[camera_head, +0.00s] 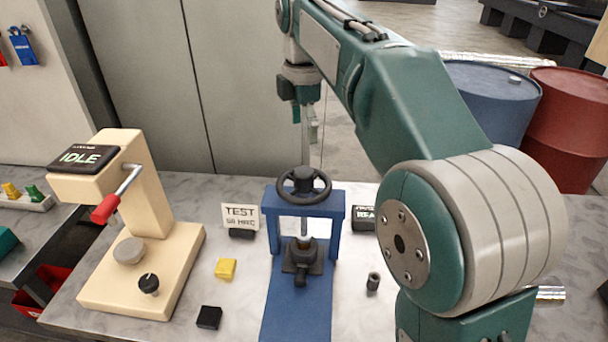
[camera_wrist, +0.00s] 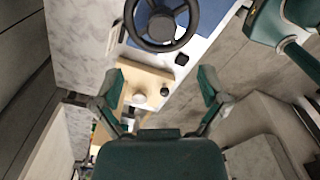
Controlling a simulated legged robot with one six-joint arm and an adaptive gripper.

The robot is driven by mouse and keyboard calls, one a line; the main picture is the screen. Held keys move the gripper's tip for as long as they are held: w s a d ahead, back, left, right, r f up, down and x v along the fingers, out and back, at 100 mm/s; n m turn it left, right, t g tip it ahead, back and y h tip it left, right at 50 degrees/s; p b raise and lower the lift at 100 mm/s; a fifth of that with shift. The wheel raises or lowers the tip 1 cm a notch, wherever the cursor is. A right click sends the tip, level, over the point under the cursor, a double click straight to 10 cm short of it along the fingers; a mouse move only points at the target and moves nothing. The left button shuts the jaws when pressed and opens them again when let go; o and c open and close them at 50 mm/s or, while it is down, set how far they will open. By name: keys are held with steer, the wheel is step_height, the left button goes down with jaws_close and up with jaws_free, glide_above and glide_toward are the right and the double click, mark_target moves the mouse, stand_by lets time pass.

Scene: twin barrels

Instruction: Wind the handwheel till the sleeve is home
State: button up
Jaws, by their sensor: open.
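The black handwheel (camera_head: 304,184) sits level on top of a blue press frame (camera_head: 336,222). It also shows at the top of the wrist view (camera_wrist: 161,27).
Left stands a beige arbor press (camera_head: 155,205) with a red-handled lever and an IDLE display (camera_head: 80,158). A yellow block (camera_head: 226,268), a black block (camera_head: 209,317) and a small dark cylinder (camera_head: 373,282) lie around the frame. A TEST sign (camera_head: 240,216) stands behind. Blue (camera_head: 492,103) and red (camera_head: 570,120) barrels stand beyond.

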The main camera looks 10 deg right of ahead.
mark_target(305, 171)
steer(key=n, duration=0.2)
steer(key=shift+f+n, duration=0.15)
steer(key=shift+n, duration=0.25)
step_height(305, 171, down, 11)
steer(key=shift+r, duration=0.15)
steer(key=shift+d, duration=0.1)
steer(key=c, duration=1.1)
